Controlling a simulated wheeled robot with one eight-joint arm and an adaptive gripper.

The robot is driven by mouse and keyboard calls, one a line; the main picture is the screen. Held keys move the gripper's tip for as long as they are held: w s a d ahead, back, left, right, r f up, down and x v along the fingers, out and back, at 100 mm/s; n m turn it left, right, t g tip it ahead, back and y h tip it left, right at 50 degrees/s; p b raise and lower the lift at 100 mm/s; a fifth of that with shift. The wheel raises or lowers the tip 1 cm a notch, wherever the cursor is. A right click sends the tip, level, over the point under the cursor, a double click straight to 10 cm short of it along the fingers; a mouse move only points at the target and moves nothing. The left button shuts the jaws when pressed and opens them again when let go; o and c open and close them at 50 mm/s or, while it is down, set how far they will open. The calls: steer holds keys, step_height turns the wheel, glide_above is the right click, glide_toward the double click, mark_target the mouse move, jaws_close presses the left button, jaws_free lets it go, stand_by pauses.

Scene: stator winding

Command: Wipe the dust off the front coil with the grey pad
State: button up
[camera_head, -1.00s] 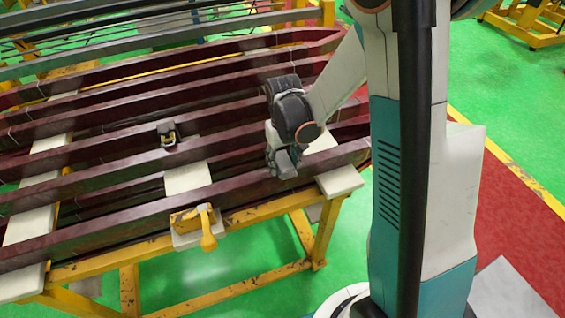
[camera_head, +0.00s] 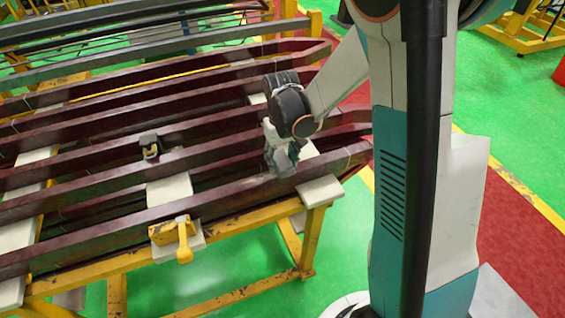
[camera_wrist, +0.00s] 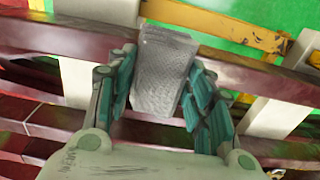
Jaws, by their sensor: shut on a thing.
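The front coil (camera_head: 130,225) is a long dark red bar lying along the near edge of the yellow rack; it also crosses the top of the wrist view (camera_wrist: 40,38). My gripper (camera_head: 282,160) is over the right part of this coil. In the wrist view its two teal fingers (camera_wrist: 160,95) are shut on the grey pad (camera_wrist: 163,70), a textured block whose far end overlaps the coil. Whether the pad touches the coil is hard to tell. A faint pale patch shows on the coil just left of my gripper in the head view; the pad hides the coil beneath it.
A yellow clamp (camera_head: 178,232) sits on the front edge, left of my gripper. A small black and yellow tool (camera_head: 150,146) rests on coils farther back. White support blocks (camera_head: 320,190) lie under the coils. More coils run parallel behind. Green floor (camera_head: 225,275) lies in front.

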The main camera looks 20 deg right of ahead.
mark_target(282, 159)
steer(key=shift+w+d+r+p, duration=0.15)
steer(key=shift+r+p, duration=0.25)
steer(key=shift+r, duration=0.5)
steer(key=shift+r+p, duration=0.85)
steer(key=shift+r, duration=0.65)
